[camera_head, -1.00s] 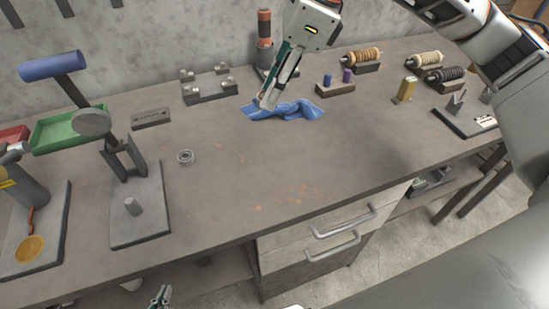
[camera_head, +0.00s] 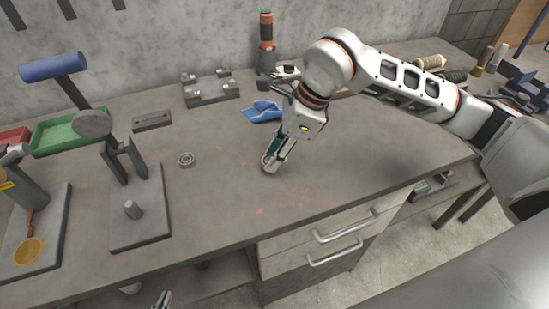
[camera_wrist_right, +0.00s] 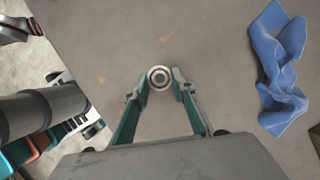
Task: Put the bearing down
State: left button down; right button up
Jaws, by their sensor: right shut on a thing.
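My right gripper (camera_head: 269,165) is low over the middle of the bench (camera_head: 215,205), in front of the blue cloth. In the right wrist view its two fingertips (camera_wrist_right: 160,82) are closed on a small round metal bearing (camera_wrist_right: 159,77), with its ring face towards the camera. I cannot tell whether this bearing touches the bench top. A second ring-shaped bearing (camera_head: 186,159) lies flat on the bench to the left of the right gripper. Only a tip of my left gripper (camera_head: 162,300) shows at the bottom edge; its jaws are not clear.
The crumpled blue cloth (camera_head: 263,111) lies behind the right gripper. A grey press stand with a peg (camera_head: 145,215) and a green tray (camera_head: 68,131) are at left. A grey fixture (camera_head: 210,90) stands at the back. The bench around the right gripper is clear.

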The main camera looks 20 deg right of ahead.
jog(key=shift+f, duration=0.75)
jog(key=shift+f, duration=0.1)
jog(key=o, duration=1.1)
jog(key=shift+f, duration=0.1)
jog(key=v, duration=1.2)
jog(key=shift+r, duration=0.2)
